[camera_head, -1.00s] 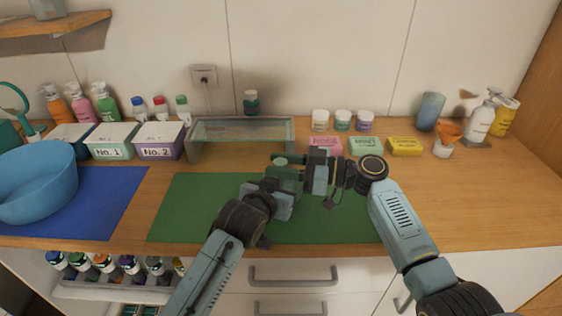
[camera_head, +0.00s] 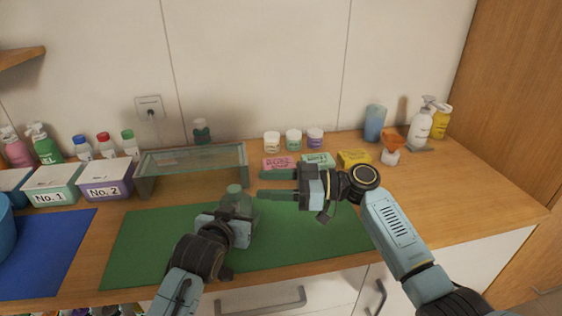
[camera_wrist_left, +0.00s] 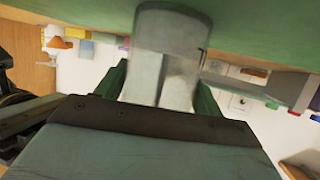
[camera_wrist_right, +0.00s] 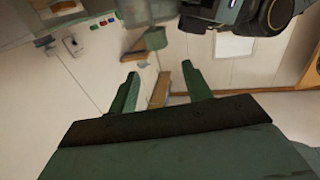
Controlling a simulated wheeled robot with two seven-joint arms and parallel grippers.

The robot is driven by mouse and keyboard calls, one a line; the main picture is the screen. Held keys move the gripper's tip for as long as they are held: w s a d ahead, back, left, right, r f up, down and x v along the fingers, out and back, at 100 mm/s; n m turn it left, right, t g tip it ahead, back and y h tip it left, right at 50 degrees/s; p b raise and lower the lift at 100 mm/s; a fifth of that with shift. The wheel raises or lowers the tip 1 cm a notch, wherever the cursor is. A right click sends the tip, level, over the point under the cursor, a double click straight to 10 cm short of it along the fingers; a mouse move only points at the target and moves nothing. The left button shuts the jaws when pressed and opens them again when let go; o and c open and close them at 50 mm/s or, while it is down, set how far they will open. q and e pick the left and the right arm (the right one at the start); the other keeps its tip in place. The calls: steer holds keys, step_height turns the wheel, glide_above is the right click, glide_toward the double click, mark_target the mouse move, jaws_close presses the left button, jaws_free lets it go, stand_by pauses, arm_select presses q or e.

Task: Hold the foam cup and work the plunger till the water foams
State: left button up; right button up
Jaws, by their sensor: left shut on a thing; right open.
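The foam cup (camera_head: 240,207) is clear, with a green plunger knob (camera_head: 234,188) on top, and stands upright over the green mat (camera_head: 160,239). My left gripper (camera_head: 236,217) is shut around its body. In the left wrist view the cup (camera_wrist_left: 165,60) fills the space between the green fingers. My right gripper (camera_head: 275,185) is open and empty to the right of the cup, its fingers pointing left, apart from the plunger. The right wrist view shows the plunger knob (camera_wrist_right: 152,38) beyond the open fingers (camera_wrist_right: 160,88). Whether the water foams cannot be made out.
A glass-topped stand (camera_head: 192,158) is behind the cup. Small jars (camera_head: 293,140) and coloured soap boxes (camera_head: 354,157) stand behind my right gripper.

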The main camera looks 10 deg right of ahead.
steer(key=d, duration=0.4)
steer(key=m+t+h, duration=0.3)
steer(key=m+t, duration=0.2)
steer(key=t, duration=0.2)
glide_toward(232, 188)
steer(key=x, duration=0.3)
steer(key=r+x, duration=0.1)
steer(key=x, duration=0.6)
steer(key=shift+r, duration=0.25)
steer(key=shift+s+d+r, duration=0.15)
steer(key=shift+d+r, duration=0.2)
steer(key=shift+r, duration=0.25)
steer(key=shift+s+d+r, duration=0.1)
steer(key=shift+d+r, duration=0.2)
steer(key=shift+r, duration=0.25)
steer(key=v, duration=1.1)
steer(key=shift+w+a+r+g+h, duration=0.15)
steer(key=shift+r+g+h, duration=0.65)
steer(key=shift+r, duration=0.7)
steer(key=shift+w+a+r+g+h, duration=0.15)
steer(key=shift+r+g+h, duration=0.65)
steer(key=shift+r, duration=0.65)
